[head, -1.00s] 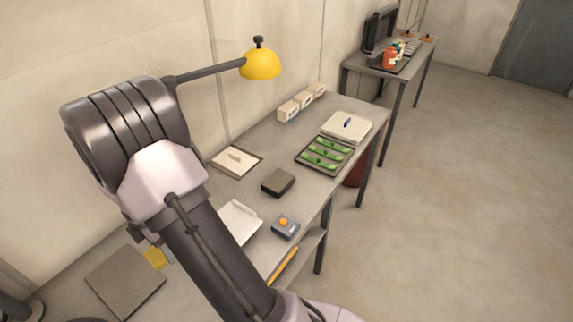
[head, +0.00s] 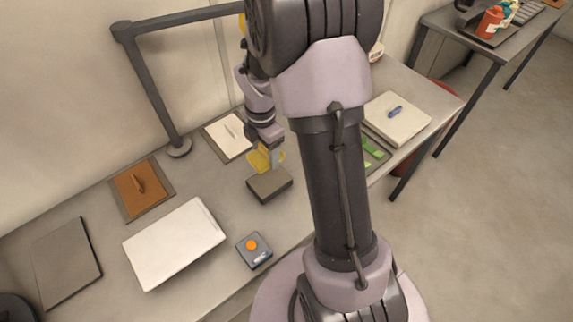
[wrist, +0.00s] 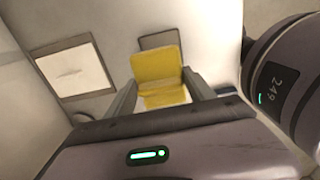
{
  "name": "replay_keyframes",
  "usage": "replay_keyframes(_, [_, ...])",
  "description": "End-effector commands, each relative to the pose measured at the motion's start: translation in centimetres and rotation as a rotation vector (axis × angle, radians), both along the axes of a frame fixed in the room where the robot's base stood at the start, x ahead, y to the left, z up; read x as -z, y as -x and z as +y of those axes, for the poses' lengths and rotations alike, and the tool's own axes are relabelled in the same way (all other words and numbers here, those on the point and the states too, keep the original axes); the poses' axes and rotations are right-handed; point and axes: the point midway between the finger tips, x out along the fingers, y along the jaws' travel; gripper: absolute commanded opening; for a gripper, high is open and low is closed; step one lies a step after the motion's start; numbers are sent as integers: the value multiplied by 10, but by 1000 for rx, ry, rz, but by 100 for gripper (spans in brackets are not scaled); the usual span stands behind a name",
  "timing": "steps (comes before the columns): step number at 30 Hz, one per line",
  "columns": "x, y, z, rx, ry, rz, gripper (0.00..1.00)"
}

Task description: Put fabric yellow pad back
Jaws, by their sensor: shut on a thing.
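My gripper (head: 268,148) is shut on the yellow pad (head: 258,161), which hangs above the desk beside the dark box. In the wrist view the yellow pad (wrist: 156,66) shows between the two fingers of my gripper (wrist: 162,90), with a fold or bend across its lower part. The dark box (head: 269,186) sits just below and in front of the pad in the head view. I cannot tell whether they touch.
A framed white sheet (head: 228,135) lies behind the pad, and an orange pad on a tray (head: 157,206) to its left. A white board (head: 174,243), a button box (head: 253,250) and a bare dark board (head: 66,262) lie nearer. A lamp post (head: 150,88) stands behind.

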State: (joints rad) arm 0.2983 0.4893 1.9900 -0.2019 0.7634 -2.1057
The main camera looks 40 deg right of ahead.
Motion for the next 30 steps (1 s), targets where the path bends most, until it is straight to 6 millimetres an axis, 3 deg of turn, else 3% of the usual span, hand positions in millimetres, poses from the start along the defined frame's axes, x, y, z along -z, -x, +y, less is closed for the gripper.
replay_keyframes(1, [18,2,1,-1,-2,6,19])
replay_keyframes(3, [37,2,1,-2,-2,6,19])
replay_keyframes(13, [91,1,0,-1,-1,4,19])
replay_keyframes(24, [96,0,0,0,0,2,19])
replay_keyframes(25, [95,0,0,0,0,2,69])
replay_keyframes(27, [95,0,0,0,0,2,82])
replay_keyframes(30, [95,0,0,0,0,2,84])
